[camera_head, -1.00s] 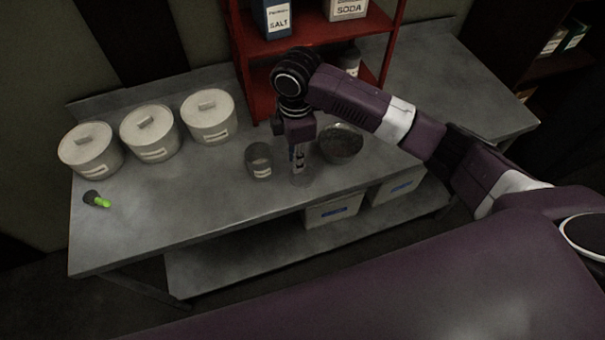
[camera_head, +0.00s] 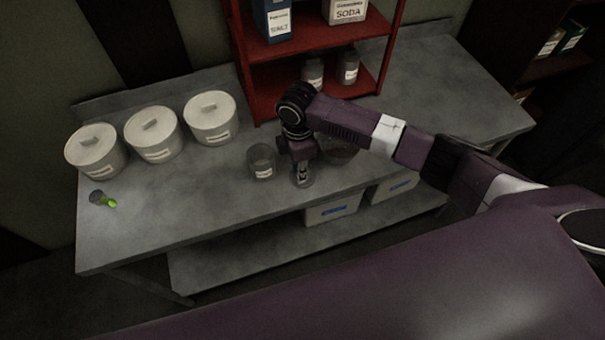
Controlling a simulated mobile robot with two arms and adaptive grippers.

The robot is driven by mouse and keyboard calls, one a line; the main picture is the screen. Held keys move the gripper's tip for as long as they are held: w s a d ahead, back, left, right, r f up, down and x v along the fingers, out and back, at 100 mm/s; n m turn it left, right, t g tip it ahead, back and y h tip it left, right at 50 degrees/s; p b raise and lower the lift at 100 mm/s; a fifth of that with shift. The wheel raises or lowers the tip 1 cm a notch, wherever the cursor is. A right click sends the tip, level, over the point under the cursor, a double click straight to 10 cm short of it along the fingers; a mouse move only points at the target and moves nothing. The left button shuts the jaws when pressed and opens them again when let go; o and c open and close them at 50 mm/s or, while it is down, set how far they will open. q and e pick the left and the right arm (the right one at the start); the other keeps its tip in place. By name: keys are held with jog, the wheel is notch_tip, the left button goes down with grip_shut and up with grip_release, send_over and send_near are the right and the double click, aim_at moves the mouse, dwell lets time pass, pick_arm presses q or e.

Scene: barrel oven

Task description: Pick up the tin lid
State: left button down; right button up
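Three white tins with lids stand in a row at the back left of the grey table. Their lids have raised handles: the left lid (camera_head: 91,144), the middle lid (camera_head: 150,132) and the right lid (camera_head: 210,113). All three lids sit on their tins. My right gripper (camera_head: 302,177) points down over the middle of the table, to the right of the tins and apart from them. Its fingers overlap a small clear vessel in the picture. I cannot tell whether they are open or shut, or whether they touch it. My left gripper is not in view.
A small grey labelled jar (camera_head: 262,162) stands just left of my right gripper. A bowl (camera_head: 338,153) is partly hidden behind my arm. A green-tipped item (camera_head: 104,199) lies at the table's left. A red shelf (camera_head: 262,82) stands behind. The table's front left is clear.

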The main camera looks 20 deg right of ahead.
grip_shut()
